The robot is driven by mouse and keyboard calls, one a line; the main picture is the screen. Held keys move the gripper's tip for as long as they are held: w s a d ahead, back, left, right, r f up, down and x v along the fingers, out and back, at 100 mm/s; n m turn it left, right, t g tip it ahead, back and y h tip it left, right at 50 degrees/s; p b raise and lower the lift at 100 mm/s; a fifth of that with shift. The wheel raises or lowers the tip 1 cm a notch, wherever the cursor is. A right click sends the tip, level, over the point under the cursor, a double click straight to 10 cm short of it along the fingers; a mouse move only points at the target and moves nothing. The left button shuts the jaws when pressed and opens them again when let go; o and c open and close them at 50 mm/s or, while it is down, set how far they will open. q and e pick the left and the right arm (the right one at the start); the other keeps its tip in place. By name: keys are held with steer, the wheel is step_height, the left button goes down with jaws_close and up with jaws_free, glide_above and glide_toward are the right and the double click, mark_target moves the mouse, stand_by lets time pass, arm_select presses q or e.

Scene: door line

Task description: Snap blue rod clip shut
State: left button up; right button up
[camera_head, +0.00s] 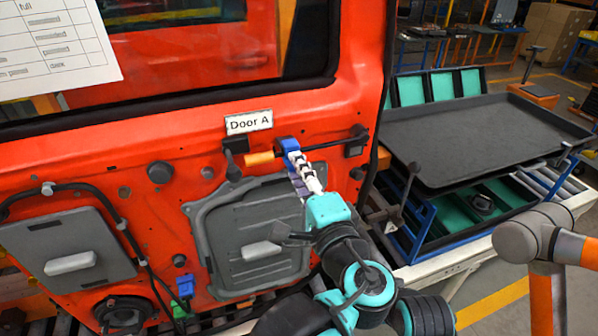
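The blue rod clip (288,146) sits on the orange door panel (150,135), below the "Door A" label. It lies on a thin dark rod (325,145) running between two black end pieces, beside an orange sleeve (258,158). Whether the clip is open or shut is too small to tell.
Grey panels (255,235) with white handles and a black cable (120,225) lie on the door. A black tray (480,140) stands on a blue-framed cart at right. An orange-and-grey arm-like piece (540,240) shows at lower right.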

arm_select(q)
steer(key=v, duration=0.7)
steer(key=shift+s, duration=0.15)
steer(key=shift+d, duration=0.1)
stand_by(0.4)
